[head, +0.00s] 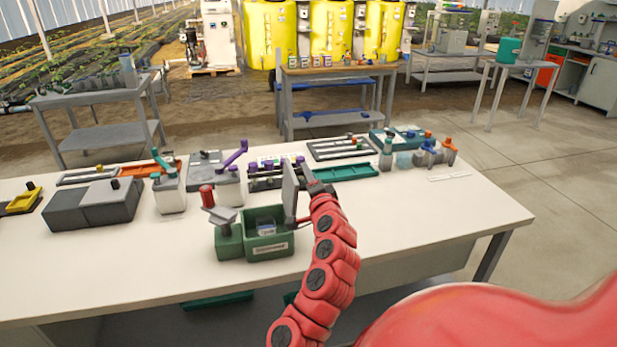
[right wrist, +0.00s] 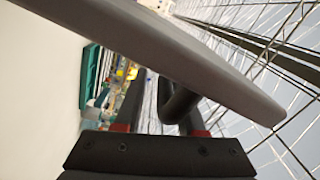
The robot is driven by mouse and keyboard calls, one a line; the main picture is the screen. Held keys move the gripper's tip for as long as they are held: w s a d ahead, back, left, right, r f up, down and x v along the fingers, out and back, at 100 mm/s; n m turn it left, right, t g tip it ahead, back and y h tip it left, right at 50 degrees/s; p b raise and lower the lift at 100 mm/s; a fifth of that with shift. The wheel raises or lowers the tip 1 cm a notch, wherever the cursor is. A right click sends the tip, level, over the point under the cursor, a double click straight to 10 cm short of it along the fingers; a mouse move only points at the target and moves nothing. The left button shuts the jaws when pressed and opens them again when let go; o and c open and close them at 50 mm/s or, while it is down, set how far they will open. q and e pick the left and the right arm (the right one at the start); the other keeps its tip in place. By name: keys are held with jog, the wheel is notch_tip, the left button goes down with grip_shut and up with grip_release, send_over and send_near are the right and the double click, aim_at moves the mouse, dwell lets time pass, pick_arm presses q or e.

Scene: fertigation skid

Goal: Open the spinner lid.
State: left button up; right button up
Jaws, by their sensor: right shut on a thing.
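The spinner is a green box (head: 268,240) with a pale label on its front, near the front edge of the white table. Its grey lid (head: 290,192) stands about upright at the box's right side, so the inside shows. My right gripper (head: 316,188) is at the lid's right face. In the right wrist view the lid (right wrist: 190,60) crosses the picture as a grey panel, and its dark bar handle (right wrist: 180,103) is between the fingers. The right gripper is shut on this handle. My left gripper is not in view.
A grey box (head: 95,205) and white bottle (head: 170,192) stand further left. Racks and a teal tray (head: 350,172) lie behind. The table's right front (head: 430,220) is clear.

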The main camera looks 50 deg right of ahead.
dwell(0.3)
jog(key=p+v, duration=1.3)
jog(key=v, duration=0.4)
jog(key=shift+s, duration=0.15)
jog(key=shift+a+f, duration=0.1)
jog(key=shift+a, duration=0.05)
